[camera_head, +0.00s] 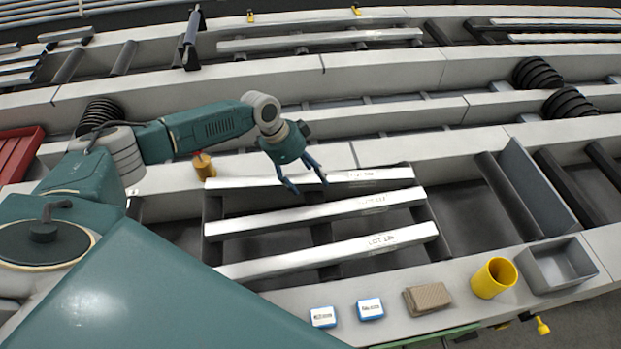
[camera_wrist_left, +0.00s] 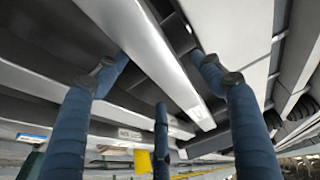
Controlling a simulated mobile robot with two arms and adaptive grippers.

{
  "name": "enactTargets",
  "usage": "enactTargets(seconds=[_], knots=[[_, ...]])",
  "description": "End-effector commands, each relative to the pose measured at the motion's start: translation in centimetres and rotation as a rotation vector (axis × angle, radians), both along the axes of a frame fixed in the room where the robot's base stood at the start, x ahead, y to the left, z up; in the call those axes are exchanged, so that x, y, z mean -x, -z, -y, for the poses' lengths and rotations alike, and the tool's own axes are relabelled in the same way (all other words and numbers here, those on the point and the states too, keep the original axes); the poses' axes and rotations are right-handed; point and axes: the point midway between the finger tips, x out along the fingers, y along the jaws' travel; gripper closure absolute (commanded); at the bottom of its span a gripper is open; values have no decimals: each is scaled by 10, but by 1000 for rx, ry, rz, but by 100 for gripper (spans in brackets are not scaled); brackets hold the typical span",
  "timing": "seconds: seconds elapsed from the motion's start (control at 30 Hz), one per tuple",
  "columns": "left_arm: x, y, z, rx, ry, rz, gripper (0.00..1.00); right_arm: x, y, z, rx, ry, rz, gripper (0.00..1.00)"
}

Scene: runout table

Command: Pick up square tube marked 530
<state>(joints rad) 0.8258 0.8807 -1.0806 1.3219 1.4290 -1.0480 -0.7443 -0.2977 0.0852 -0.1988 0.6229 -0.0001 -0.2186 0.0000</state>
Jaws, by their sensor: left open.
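Three bright square tubes lie side by side across the dark rollers in the head view: a far one (camera_head: 350,177), a middle one (camera_head: 300,212) and a near one (camera_head: 330,252). Each carries small print near its right end. The near one's print seems to begin "LOT"; I cannot read 530 on any of them. My left gripper (camera_head: 307,186) is open and empty, fingers pointing down at the far tube. In the left wrist view its blue fingers (camera_wrist_left: 158,70) spread to either side of one tube (camera_wrist_left: 150,50); contact is not clear. My right gripper is not in view.
On the near ledge are two blue-and-white boxes (camera_head: 370,309), a brown block (camera_head: 427,298), a yellow cup (camera_head: 494,278) and a grey bin (camera_head: 556,265). A brass-coloured cylinder (camera_head: 204,166) stands left of the tubes. An upright grey plate (camera_head: 537,187) stands at right.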

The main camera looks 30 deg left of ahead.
Motion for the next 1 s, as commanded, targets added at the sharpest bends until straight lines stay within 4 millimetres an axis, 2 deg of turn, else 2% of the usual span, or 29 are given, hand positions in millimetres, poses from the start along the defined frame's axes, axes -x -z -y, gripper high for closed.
enactTargets(seconds=[0.03, 0.2, 0.43, 0.47, 0.77, 0.8, 1.0], knots=[[-2, 4, 3, 1, 0, -3, 32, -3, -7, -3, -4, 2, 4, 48], [-5, 21, 7, 0, -1, 0, 32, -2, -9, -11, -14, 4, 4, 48], [-6, 23, 7, 0, 0, 1, 32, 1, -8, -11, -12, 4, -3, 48], [-6, 23, 7, 0, 0, 1, 36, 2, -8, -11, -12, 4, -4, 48], [-6, 23, 7, 0, 0, 1, 96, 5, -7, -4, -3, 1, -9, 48], [-6, 23, 7, 0, 0, 1, 100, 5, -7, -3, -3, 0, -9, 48], [-7, 20, 8, 1, -2, 5, 100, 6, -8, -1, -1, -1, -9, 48]])
